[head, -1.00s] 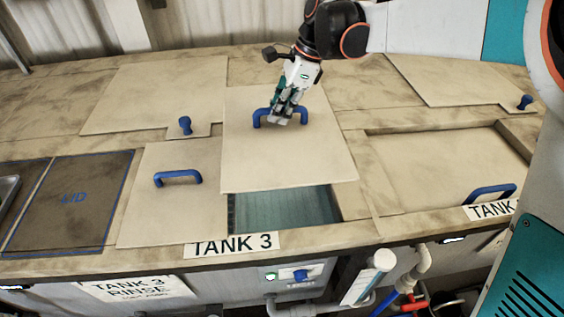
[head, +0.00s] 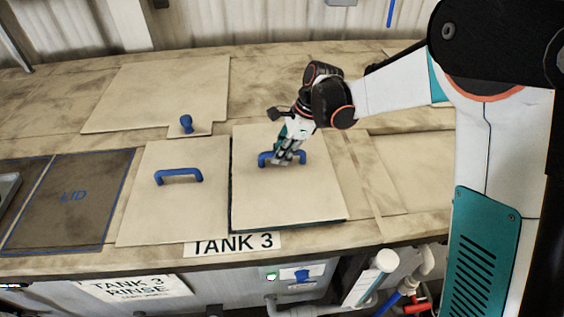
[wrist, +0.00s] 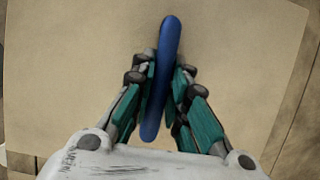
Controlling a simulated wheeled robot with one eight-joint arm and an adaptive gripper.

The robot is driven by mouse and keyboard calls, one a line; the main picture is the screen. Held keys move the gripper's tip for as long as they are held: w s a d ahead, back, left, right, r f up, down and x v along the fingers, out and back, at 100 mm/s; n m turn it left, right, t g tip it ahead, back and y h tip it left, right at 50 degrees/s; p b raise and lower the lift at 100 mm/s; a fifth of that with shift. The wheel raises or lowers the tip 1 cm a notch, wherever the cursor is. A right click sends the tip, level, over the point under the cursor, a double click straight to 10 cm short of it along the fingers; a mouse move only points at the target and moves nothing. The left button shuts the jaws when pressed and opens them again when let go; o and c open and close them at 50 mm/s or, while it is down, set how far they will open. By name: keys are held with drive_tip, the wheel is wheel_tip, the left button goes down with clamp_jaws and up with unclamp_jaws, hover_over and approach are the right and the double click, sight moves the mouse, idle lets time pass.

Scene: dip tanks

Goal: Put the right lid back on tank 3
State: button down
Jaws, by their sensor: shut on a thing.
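The right lid (head: 285,200) is a flat beige panel with a blue bar handle (head: 264,160). It lies over the right part of tank 3's opening, with a thin dark strip along its left and front edges. I cannot tell whether it is fully seated. My gripper (head: 288,160) is shut on the handle; in the wrist view the fingers (wrist: 161,88) close on both sides of the blue bar (wrist: 168,50). The left lid (head: 172,215), with its own blue handle (head: 178,176), lies flat beside it. The TANK 3 label (head: 233,244) is on the front rim.
A dark outlined LID area (head: 72,205) is bare at the left. Pipes and a valve (head: 385,262) are below the front edge. My arm hides much of the right side.

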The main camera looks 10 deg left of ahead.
wheel_tip(320, 180, down, 4)
drive_tip(key=shift+r, duration=0.15)
drive_tip(key=c, duration=1.6)
unclamp_jaws()
drive_tip(key=v, duration=1.2)
drive_tip(key=shift+d+p, duration=0.1)
drive_tip(key=shift+p, duration=0.25)
